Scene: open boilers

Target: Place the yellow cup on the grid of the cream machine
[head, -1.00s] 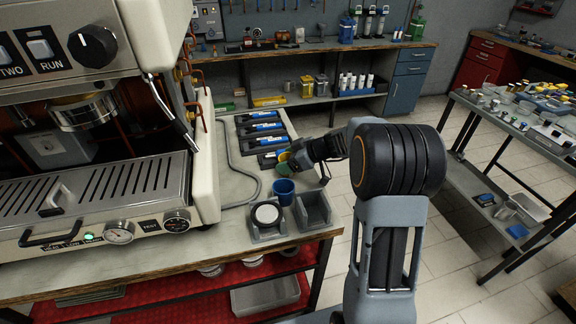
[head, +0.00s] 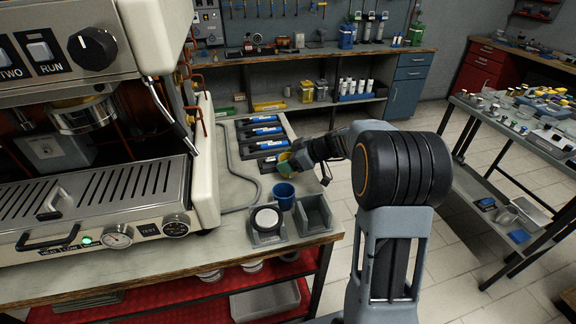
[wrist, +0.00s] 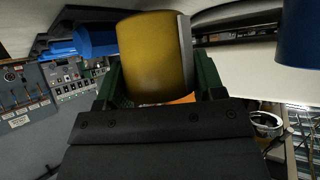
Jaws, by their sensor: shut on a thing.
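The yellow cup (wrist: 152,55) fills the middle of the wrist view, between the green fingers of my gripper (wrist: 158,88). My gripper is shut on it. In the head view my gripper (head: 290,160) is small, at the back part of the bench by the blue-labelled trays, with only a bit of yellow showing. The cream machine (head: 207,150) stands at the left. The cup is to the right of the machine, away from the grid.
A blue cup (head: 284,197) stands on the bench in front of my gripper, beside grey bins (head: 314,216) and a round white-topped item (head: 266,218). Dark trays with blue-labelled items (head: 262,132) line the bench behind. A cable (head: 232,190) runs beside the machine.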

